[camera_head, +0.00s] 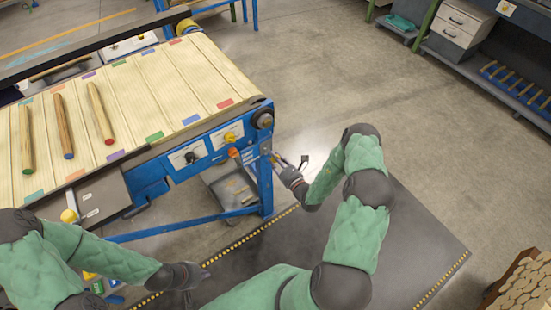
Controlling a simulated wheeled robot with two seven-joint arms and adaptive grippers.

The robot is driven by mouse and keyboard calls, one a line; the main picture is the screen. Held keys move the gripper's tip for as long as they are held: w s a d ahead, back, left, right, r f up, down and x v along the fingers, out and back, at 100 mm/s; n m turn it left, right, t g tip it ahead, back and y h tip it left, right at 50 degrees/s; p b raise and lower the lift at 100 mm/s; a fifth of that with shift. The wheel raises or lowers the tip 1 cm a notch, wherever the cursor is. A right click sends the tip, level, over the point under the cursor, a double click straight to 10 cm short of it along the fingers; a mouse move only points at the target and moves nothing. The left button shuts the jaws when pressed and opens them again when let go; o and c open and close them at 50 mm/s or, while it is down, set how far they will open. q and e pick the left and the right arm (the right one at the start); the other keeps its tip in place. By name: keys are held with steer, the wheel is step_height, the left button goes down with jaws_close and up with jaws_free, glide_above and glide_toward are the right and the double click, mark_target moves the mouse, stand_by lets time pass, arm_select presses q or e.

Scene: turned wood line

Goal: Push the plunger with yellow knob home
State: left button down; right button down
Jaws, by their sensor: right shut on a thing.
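A round yellow knob (68,216) shows at the lower left, beside a grey box on the near side of the conveyor. Another yellow knob (230,137) is on the blue front panel. I cannot tell from this view which belongs to the plunger, or how far a plunger stands out. My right gripper (282,162) is at the blue corner post of the conveyor, right of the panel. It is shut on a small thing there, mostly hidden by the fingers. My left gripper (200,275) is low at the bottom, away from both knobs, with its fingers too small to read.
The conveyor (165,85) carries several wooden rods (100,113) and coloured tabs. A blue frame bar (185,227) runs below it. A dark mat (405,235) with a yellow dotted edge lies on the floor. A wood stack (525,285) stands at lower right.

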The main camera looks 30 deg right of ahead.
steer(key=w, duration=0.3)
steer(key=shift+w+r, duration=0.15)
steer(key=c, duration=1.1)
jaws_free()
steer(key=shift+o, duration=1.2)
steer(key=shift+w+a, duration=0.1)
steer(key=shift+w, duration=0.05)
steer(key=s, duration=1.2)
steer(key=shift+d, duration=0.45)
